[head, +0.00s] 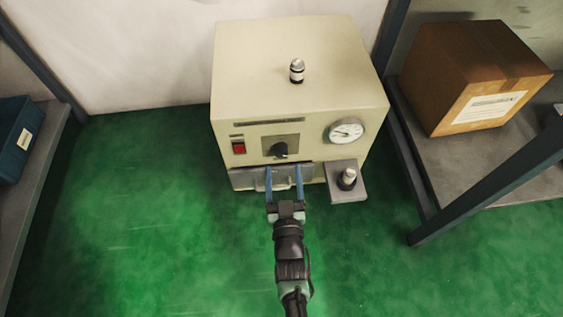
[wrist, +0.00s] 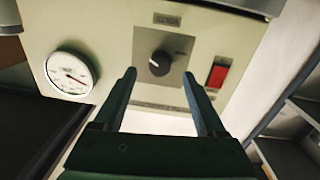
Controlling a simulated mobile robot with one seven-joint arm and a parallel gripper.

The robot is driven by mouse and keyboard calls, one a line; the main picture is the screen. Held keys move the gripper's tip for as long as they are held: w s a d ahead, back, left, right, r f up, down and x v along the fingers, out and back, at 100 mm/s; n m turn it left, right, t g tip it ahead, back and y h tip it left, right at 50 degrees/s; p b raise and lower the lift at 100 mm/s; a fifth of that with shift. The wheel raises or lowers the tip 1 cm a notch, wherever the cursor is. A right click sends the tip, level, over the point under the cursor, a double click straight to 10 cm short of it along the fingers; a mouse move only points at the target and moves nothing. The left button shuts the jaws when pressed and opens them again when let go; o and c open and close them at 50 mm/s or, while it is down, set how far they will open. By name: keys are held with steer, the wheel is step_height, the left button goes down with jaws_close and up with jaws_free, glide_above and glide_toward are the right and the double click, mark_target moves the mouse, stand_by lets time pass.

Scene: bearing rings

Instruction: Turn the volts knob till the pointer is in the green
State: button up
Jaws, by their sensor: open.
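The volts knob (head: 280,149) is a black dial on a grey plate on the front of a cream cabinet (head: 300,75). In the wrist view the knob (wrist: 160,63) shows a pale mark on its lower left side. A round white gauge (head: 346,131) sits to the right of the knob in the head view; it also shows in the wrist view (wrist: 71,74). Its dark needle is visible, but I cannot make out a green band. My gripper (head: 284,170) is open and empty in front of the knob, its blue fingers (wrist: 160,80) spread to either side, apart from it.
A red switch (head: 239,148) is left of the knob. A drawer-like panel with a handle (head: 248,180) lies below. A metal cylinder stands on a side ledge (head: 348,193), another metal cylinder (head: 297,71) on the cabinet top. Shelving with a cardboard box (head: 440,85) is at right.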

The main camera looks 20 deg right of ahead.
mark_target(282, 155)
steer(key=shift+b+x, duration=0.9)
steer(key=shift+x, duration=1.45)
jaws_close()
